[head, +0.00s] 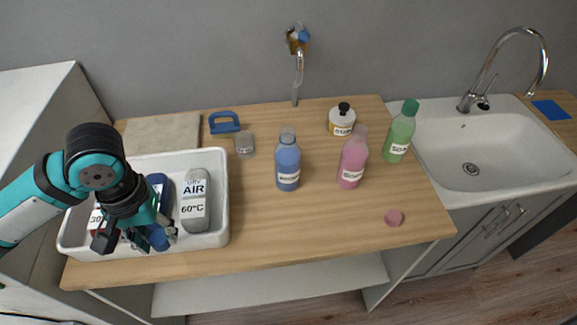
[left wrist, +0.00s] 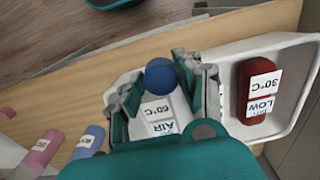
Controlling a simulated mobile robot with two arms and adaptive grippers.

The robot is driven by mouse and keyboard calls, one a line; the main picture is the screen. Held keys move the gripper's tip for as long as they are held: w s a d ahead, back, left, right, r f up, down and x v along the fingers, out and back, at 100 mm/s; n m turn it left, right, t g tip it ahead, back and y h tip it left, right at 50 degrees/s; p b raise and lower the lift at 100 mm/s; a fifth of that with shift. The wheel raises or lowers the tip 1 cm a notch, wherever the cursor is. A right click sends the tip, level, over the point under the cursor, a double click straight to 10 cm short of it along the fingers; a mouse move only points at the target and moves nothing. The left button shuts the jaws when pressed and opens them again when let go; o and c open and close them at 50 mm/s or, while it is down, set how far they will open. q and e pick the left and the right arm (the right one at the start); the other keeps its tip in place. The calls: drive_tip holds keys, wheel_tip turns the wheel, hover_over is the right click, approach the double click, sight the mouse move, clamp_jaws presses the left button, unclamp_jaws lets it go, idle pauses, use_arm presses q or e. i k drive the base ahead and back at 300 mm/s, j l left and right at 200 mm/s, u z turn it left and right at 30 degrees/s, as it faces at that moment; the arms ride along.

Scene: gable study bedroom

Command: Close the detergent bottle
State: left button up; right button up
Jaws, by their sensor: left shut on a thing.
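My left gripper (head: 157,233) is over the white tray at the left. In the left wrist view my left gripper (left wrist: 160,85) is shut on a small round blue piece (left wrist: 159,75) that looks like a cap. The blue bottle (head: 288,165) stands upright mid-counter, with a paler neck and no blue cap visible on it; its label is too small to read. It also shows in the left wrist view (left wrist: 90,142), apart from the gripper. The pink bottle (head: 353,160) stands to its right, also with a pale neck. My right gripper is out of view.
The white tray (head: 222,215) holds labelled red, blue and grey items. A pink cap (head: 393,217) lies near the front right. A green bottle (head: 400,135), a white bottle (head: 341,122), a grey item (head: 245,144) and a blue-handled tool (head: 224,123) stand behind. The front middle counter is clear.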

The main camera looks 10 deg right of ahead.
sight(287, 153)
drive_tip(key=z, duration=1.2)
drive_tip(key=k+j, duration=0.45)
drive_tip(key=j, duration=0.15)
